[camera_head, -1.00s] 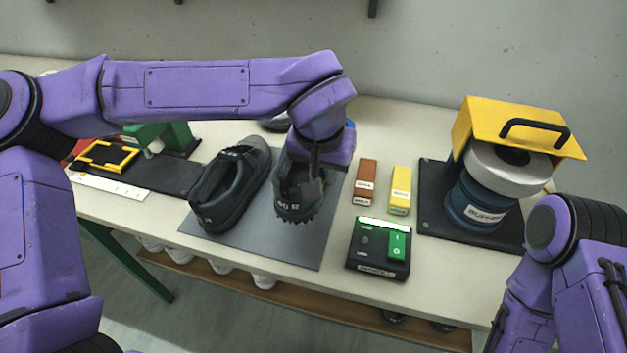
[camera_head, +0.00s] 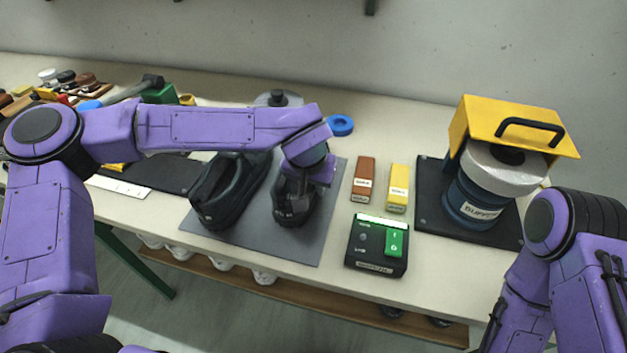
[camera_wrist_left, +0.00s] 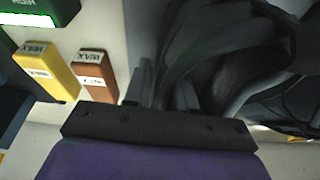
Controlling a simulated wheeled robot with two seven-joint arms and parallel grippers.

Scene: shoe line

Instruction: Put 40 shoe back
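Two black shoes are on the grey mat (camera_head: 220,237) in the head view. The left shoe (camera_head: 222,195) sits upright with its opening toward me. The other shoe (camera_head: 290,212), which showed "40 R" a second ago, is upright beside it, heel toward me, low at the mat. My left gripper (camera_head: 300,188) is over this shoe, with its fingers at the heel end. In the left wrist view its dark, blurred body (camera_wrist_left: 195,70) fills the space at the fingers; the exact contact is hard to see. My right gripper is out of view.
A brown wax block (camera_head: 364,178), a yellow wax block (camera_head: 398,185) and a black box with a green switch (camera_head: 378,245) stand right of the mat. A buffing machine with a yellow hood (camera_head: 510,130) is farther right. A blue ring (camera_head: 340,125) lies behind.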

